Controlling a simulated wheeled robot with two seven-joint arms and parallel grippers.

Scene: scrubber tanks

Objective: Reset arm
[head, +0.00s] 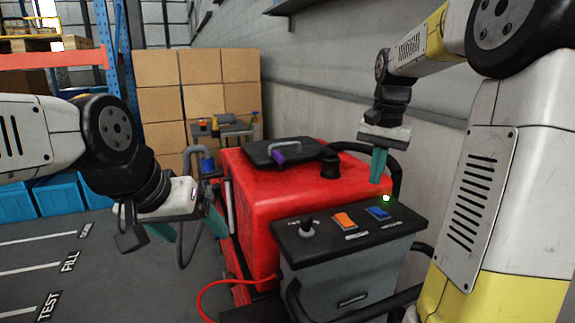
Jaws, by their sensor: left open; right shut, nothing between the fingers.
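My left gripper (188,225) is open and empty, left of the red scrubber machine (251,188), with its teal fingers pointing down. My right gripper (379,165) is shut and empty, above the right side of the machine behind the control panel (350,228). The panel has a black knob (307,228), an orange switch (345,220), a blue switch (379,213) and a lit green light (386,198). A black lid (290,151) with a purple latch (279,156) lies on top of the machine.
A grey wall (330,118) runs behind the machine on the right. Stacked cardboard boxes (205,75) stand behind it. Blue bins (60,194) are at the left. The floor has markings reading FILL (70,262) and TEST. A red hose (215,287) hangs at the front.

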